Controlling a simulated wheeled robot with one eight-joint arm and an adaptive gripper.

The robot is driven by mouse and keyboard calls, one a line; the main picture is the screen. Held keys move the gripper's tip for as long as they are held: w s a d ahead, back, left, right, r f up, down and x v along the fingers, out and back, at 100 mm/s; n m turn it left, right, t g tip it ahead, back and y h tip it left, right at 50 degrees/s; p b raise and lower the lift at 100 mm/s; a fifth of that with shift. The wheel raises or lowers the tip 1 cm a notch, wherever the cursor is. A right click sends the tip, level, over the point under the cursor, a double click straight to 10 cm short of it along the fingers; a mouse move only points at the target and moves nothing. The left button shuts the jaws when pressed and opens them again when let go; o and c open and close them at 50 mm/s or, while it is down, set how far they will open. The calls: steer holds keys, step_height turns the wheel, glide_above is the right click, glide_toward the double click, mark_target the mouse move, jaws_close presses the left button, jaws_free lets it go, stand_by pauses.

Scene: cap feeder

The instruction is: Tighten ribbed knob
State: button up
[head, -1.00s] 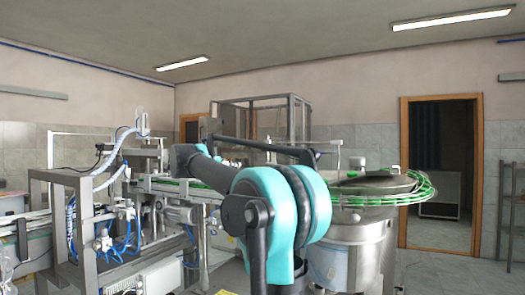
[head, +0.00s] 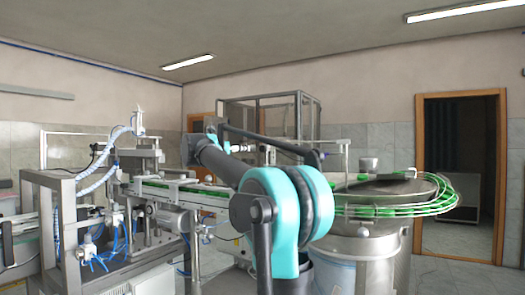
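I cannot make out a ribbed knob in the head view. My arm rises at the center, and its dark forearm runs right from the upper left joint, toward the cap feeder bowl (head: 345,208). My gripper is small and far off near the end of that forearm, and its fingers cannot be made out. The bowl is a round metal drum with green caps along its curved rail.
A conveyor (head: 175,190) with green caps runs behind my arm. A metal frame machine (head: 60,180) with blue hoses fills the left. A glazed metal cabinet (head: 270,115) stands behind. A doorway (head: 465,170) with some free floor before it is on the right.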

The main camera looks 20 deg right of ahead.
steer(key=x, duration=1.6)
steer(key=shift+w+d, duration=0.25)
steer(key=shift+d, duration=0.1)
jaws_close()
